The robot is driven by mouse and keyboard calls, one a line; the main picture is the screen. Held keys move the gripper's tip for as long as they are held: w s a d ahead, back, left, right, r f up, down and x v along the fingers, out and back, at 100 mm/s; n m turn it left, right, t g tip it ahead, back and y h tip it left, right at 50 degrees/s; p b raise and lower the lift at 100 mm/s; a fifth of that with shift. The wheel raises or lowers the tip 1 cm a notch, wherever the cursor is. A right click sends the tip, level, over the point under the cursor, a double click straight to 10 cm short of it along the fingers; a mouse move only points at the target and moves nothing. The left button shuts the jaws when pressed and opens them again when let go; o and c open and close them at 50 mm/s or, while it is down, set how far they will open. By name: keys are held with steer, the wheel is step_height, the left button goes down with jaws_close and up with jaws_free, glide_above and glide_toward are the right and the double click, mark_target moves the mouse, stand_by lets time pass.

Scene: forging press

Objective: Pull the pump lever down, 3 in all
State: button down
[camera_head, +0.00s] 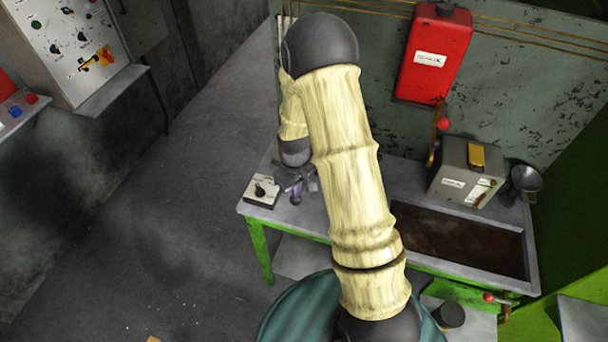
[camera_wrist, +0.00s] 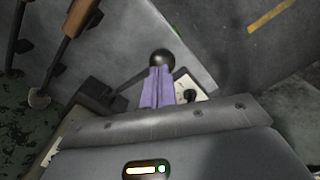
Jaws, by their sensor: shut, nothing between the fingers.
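A lever with a black ball knob (camera_wrist: 162,59) shows in the wrist view; its thin rod runs down left to a dark block (camera_wrist: 94,96). I take it as the pump lever. My gripper's purple fingers (camera_wrist: 157,72) are pressed together and empty, with their tips at the ball's lower edge. I cannot tell whether they touch it. In the head view my gripper (camera_head: 297,188) is low over the left end of the green-legged bench (camera_head: 310,222), partly behind my arm. The lever is not clear there.
A white switch box (camera_head: 262,191) with a black knob sits on the bench's left corner, close to my gripper. A red wall box (camera_head: 434,55), a grey box (camera_head: 467,172) and a dark trough (camera_head: 455,240) are to the right. Open floor lies left.

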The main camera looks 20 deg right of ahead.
mark_target(295, 204)
steer(key=shift+w+d+r+p, duration=0.15)
steer(key=shift+r+p, duration=0.55)
steer(key=shift+r, duration=0.4)
steer(key=shift+w+d+r+p, duration=0.15)
steer(key=shift+r+p, duration=0.55)
steer(key=shift+r, duration=0.4)
steer(key=shift+a+f, duration=0.1)
steer(key=shift+f, duration=0.1)
steer(key=shift+s+a+f+b, duration=0.15)
steer(key=shift+s+f+b, duration=0.1)
steer(key=shift+f+b, duration=0.95)
steer(key=shift+s+a+f+b, duration=0.2)
steer(key=shift+f+b, duration=0.7)
steer(key=shift+f, duration=0.55)
steer(key=shift+s+a+f+b, duration=0.15)
steer(key=shift+s+f+b, duration=0.1)
steer(key=shift+f+b, duration=0.95)
steer(key=shift+f, duration=0.1)
